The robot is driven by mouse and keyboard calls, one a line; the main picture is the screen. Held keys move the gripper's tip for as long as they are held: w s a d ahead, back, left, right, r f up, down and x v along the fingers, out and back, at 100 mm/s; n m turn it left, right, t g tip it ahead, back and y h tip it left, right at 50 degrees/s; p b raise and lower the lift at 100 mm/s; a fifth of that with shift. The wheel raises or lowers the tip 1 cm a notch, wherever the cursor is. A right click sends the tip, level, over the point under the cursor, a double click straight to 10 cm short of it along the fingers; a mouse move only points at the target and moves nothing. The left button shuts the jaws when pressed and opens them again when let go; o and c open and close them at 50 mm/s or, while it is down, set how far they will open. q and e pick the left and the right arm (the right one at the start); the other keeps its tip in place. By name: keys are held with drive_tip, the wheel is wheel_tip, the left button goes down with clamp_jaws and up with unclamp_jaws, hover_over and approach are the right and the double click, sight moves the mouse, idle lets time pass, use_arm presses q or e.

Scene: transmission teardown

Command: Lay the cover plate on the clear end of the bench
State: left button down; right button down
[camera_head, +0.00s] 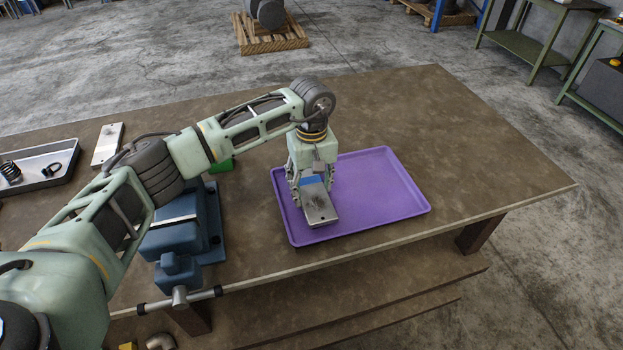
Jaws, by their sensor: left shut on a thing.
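My left gripper (312,180) points down over the purple tray (385,192) and is shut on a flat grey metal plate, the cover plate (321,208). The plate sticks out from the fingers toward the bench's front edge. It is over the left part of the tray; I cannot tell whether it touches the tray floor. A small blue patch shows between the fingers. The bench (480,150) is brown, and its right end beyond the tray is bare. My right gripper is not in view.
A blue vise (183,235) stands left of the tray, with a green item (221,165) behind it. Another pale plate (107,144) lies farther left, beside a grey parts tray (62,160) holding a spring (11,172) and a dark ring (52,169).

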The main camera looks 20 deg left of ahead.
use_arm(q)
drive_tip(key=shift+f, duration=0.4)
drive_tip(key=shift+f+b, duration=0.3)
drive_tip(key=shift+b, duration=0.1)
drive_tip(key=c, duration=0.6)
unclamp_jaws()
drive_tip(key=shift+s, duration=0.1)
drive_tip(key=shift+f, duration=0.1)
